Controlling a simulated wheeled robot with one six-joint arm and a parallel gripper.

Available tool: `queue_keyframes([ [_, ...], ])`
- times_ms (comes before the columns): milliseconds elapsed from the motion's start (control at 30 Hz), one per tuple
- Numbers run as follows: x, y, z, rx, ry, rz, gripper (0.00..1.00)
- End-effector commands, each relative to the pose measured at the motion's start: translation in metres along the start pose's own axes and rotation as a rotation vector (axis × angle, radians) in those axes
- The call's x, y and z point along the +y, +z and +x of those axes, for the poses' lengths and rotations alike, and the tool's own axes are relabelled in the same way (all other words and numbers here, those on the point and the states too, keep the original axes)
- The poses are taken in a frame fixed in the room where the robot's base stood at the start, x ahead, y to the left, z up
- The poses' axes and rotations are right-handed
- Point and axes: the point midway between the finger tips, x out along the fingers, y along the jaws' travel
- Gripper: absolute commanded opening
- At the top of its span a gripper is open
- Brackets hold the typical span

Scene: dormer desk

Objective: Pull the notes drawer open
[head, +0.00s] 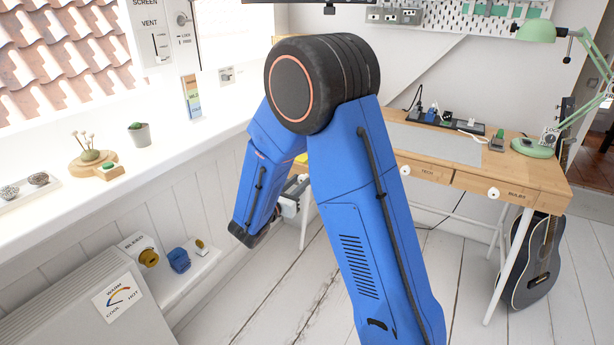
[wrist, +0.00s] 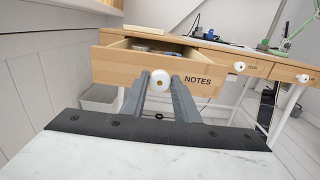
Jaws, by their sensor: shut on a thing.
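The notes drawer (wrist: 120,66) is a pale wooden drawer with a dark NOTES label on its front. In the wrist view it stands out from the desk, and I see into its open top, where some small items lie. Its round white knob (wrist: 160,81) sits between the fingertips of my gripper (wrist: 160,88), which is shut on it. In the head view my blue arm hides most of the drawer; my gripper (head: 290,203) shows only partly beside the forearm.
The desk (head: 540,175) has two more drawers, TECH (head: 425,170) and BULBS (head: 515,195), which look shut. A guitar (head: 535,255) leans at the desk's right end. A white bin (wrist: 98,97) stands below the notes drawer. A radiator (head: 85,305) is at the left.

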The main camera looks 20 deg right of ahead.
Motion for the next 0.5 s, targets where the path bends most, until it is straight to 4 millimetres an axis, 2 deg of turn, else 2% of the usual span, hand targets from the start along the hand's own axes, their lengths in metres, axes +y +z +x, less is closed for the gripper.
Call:
queue_keyframes([
  [200, 0.000, 0.000, -0.021, 0.000, 0.001, 0.000, 0.00],
  [500, 0.000, 0.000, -0.025, 0.000, -0.001, 0.000, 0.00],
])
